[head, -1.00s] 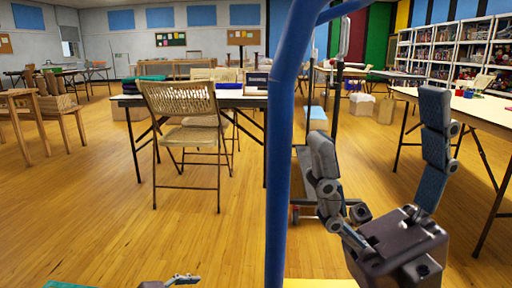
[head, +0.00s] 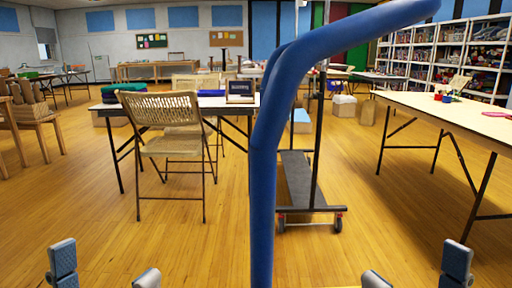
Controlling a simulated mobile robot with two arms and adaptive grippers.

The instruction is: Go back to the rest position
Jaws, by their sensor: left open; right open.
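My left gripper (head: 104,270) shows at the bottom left of the head view. Its two grey fingers are wide apart with nothing between them. My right gripper (head: 416,270) shows at the bottom right, also with its fingers wide apart and empty. Only the upper finger parts of both are in the picture; the rest is cut off by the lower edge. The two grippers sit at about the same height, one on each side of the picture.
A thick blue bent tube (head: 263,190) stands close in front, between the grippers. Beyond it are a flat dark cart (head: 300,185), a folding chair (head: 170,145) at a table, and a long table (head: 450,108) at right. Wooden floor (head: 100,215) lies open at left.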

